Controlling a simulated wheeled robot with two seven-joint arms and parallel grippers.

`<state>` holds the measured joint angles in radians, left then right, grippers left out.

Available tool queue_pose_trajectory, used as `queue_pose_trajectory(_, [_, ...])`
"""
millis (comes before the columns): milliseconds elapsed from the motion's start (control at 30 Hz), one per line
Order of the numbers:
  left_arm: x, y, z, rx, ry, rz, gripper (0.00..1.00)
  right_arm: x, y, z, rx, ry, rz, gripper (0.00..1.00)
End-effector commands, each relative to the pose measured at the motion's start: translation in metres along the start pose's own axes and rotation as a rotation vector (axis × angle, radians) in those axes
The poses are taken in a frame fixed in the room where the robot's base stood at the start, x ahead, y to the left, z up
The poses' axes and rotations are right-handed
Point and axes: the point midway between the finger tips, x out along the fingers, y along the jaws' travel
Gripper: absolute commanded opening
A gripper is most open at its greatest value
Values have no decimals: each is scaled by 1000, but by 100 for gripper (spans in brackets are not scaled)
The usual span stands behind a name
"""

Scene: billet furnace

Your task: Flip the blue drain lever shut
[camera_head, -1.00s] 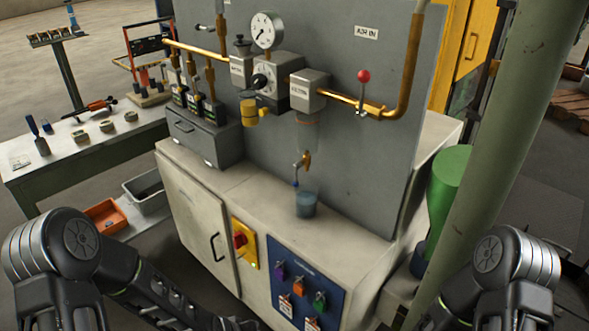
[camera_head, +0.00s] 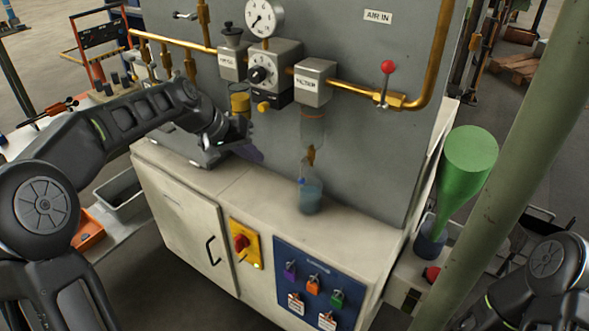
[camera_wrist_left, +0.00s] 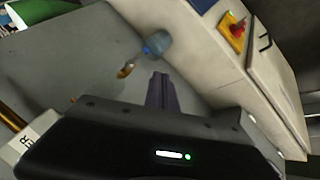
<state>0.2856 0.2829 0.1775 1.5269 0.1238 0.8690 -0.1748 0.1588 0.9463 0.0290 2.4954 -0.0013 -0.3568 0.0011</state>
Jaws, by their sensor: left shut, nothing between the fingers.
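The blue drain lever (camera_head: 302,181) is a small blue piece below the brass drain fitting (camera_head: 310,155), under the clear filter bowl. It is blurred in the head view, so its exact angle is unclear. In the left wrist view the blue lever (camera_wrist_left: 147,50) shows beside the brass fitting (camera_wrist_left: 126,70), ahead of the fingers. My left gripper (camera_head: 258,155) is shut and empty, to the left of the lever and apart from it. Its closed fingers (camera_wrist_left: 160,80) point toward the lever. My right arm shows at the lower right; its gripper is out of view.
A clear cup of bluish liquid (camera_head: 310,200) stands on the cabinet top (camera_head: 270,205) under the drain. Above are a pressure gauge (camera_head: 264,18), the FILTER block (camera_head: 314,82) and a red-knobbed lever (camera_head: 388,68). A green funnel shape (camera_head: 468,160) stands at right.

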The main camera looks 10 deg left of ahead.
Motion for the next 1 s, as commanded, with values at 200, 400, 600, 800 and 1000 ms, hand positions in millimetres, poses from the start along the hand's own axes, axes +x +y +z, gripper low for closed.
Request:
queue_pose_trajectory(200, [1, -1, 0, -1, 0, -1, 0, 0, 0, 0, 0, 0, 0, 79])
queue_pose_trajectory(400, [8, 0, 0, -1, 0, -1, 0, -1, -1, 0, 0, 0, 0, 79])
queue_pose_trajectory(600, [33, 0, 1, -1, -3, 1, 0, -5, -2, 0, 0, 0, 0, 79])
queue_pose_trajectory(800, [72, 0, 0, 0, -3, 0, 0, -12, -5, 0, 0, -1, 0, 79])
queue_pose_trajectory(1000, [104, 11, -1, 2, -1, 1, 0, -21, -8, 0, 0, -1, 0, 79])
